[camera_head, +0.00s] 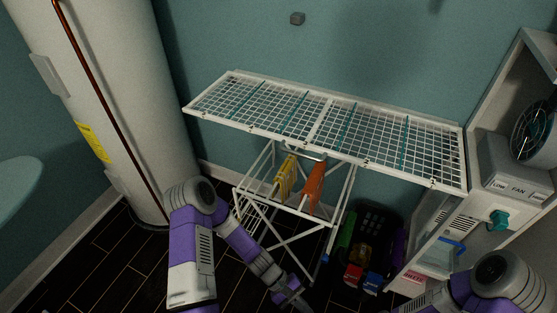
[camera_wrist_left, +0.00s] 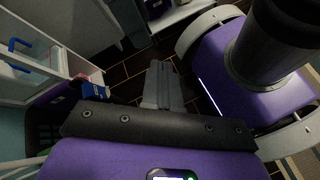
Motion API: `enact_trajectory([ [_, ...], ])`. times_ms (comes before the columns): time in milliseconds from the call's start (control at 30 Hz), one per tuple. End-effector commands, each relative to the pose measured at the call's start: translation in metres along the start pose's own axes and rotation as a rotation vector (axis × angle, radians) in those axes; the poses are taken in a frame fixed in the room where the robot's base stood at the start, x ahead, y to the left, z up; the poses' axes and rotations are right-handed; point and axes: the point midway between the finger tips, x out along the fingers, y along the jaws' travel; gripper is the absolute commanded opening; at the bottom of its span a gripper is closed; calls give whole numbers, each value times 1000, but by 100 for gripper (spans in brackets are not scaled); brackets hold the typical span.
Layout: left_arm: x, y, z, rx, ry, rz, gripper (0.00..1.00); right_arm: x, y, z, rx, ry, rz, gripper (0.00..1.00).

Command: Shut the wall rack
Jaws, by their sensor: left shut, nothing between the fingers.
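The wall rack (camera_head: 318,124) is a white frame with wire mesh and teal strips in the head view. It stands out flat from the teal wall, its long back edge along the wall. A small grey handle-like bar shows under its front edge. My left gripper (camera_head: 292,297) is low at the bottom of the head view, well below and in front of the rack, touching nothing I can see. In the left wrist view its fingers (camera_wrist_left: 163,85) are together and empty. My right arm shows at the bottom right, but its gripper is out of the picture.
A white folding drying stand (camera_head: 262,210) with yellow and orange cloths is under the rack. A dark crate (camera_head: 377,219) of bottles stands right of it. A white cabinet (camera_head: 428,240) with a fan box is at right, a tall white tank (camera_head: 130,100) at left.

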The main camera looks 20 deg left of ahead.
Motion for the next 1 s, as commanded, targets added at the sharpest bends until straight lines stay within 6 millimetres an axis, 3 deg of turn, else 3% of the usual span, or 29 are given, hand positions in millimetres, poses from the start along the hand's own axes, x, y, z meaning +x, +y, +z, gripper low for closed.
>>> enact_trajectory([
  [67,-9,40,-6,-84,-116,214,0,8,3,0,0,0,0,74],
  [167,-47,98,-18,-148,-244,537,0,14,5,-1,0,1,0,74],
  [233,-89,132,-34,-161,-308,788,0,18,7,-1,0,1,0,74],
  [333,-163,162,-61,-142,-355,1149,0,23,9,-1,0,1,0,74],
  [400,-215,167,-80,-110,-358,1379,0,26,10,-2,0,1,0,74],
  [500,-278,159,-100,-54,-337,1645,0,29,11,-2,0,1,0,74],
  [600,-319,146,-111,-3,-308,1822,0,31,12,-2,0,1,0,74],
  [767,-346,138,-116,34,-282,1935,0,32,12,-2,0,1,0,74],
  [1000,-360,171,-110,40,-285,1936,0,40,15,-2,0,1,0,74],
])
